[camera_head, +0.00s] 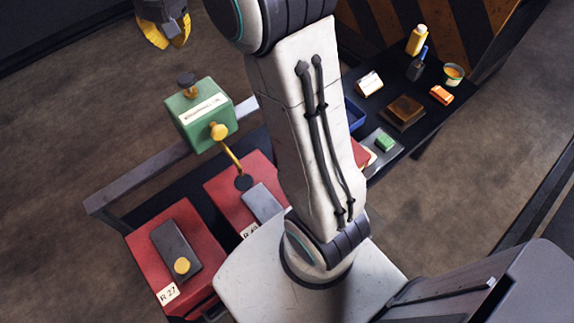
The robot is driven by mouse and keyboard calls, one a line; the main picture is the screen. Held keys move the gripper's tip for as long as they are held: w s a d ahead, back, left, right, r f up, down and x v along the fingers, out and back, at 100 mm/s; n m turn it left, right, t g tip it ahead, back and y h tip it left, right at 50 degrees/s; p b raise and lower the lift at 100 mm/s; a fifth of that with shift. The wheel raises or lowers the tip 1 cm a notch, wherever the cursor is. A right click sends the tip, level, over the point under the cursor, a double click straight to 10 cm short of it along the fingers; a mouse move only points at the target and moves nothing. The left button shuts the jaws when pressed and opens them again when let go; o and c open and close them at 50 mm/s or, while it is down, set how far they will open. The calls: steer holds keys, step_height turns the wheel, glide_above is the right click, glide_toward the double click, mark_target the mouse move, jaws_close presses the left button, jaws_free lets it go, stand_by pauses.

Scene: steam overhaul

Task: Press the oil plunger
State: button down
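A green box (199,112) with a pale label, too small to read, stands at left centre. A dark round knob (186,80) on a short brass stem sticks up from its top; it looks like the oil plunger. A brass ball fitting (218,131) on its front leads into a thin brass pipe. My gripper (167,38), with yellow fingertips, hangs at the top edge, above and left of the knob in the picture and apart from it. Its fingers are spread with nothing seen between them. Its upper part is cut off by the frame.
A red block labelled R 27 (197,235) and another red block (222,190) sit at lower left. A grey rail (150,180) runs behind them. A dark table (436,108) at right holds a yellow bottle (417,40), a tin (453,74) and small blocks. My arm hides the middle.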

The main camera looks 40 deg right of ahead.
mark_target(182, 77)
stand_by(0.3)
step_height(182, 77, up, 3)
steer(key=shift+d+f+p, duration=0.1)
steer(key=shift+d+p, duration=0.05)
steer(key=shift+p, duration=0.8)
steer(key=x, duration=0.4)
steer(key=b+x, duration=0.1)
steer(key=x, duration=0.3)
steer(key=b+x, duration=0.1)
steer(key=x, duration=0.2)
steer(key=shift+s+f, duration=0.15)
steer(key=shift+f, duration=0.35)
steer(key=shift+f+b, duration=0.85)
steer(key=shift+f, duration=0.25)
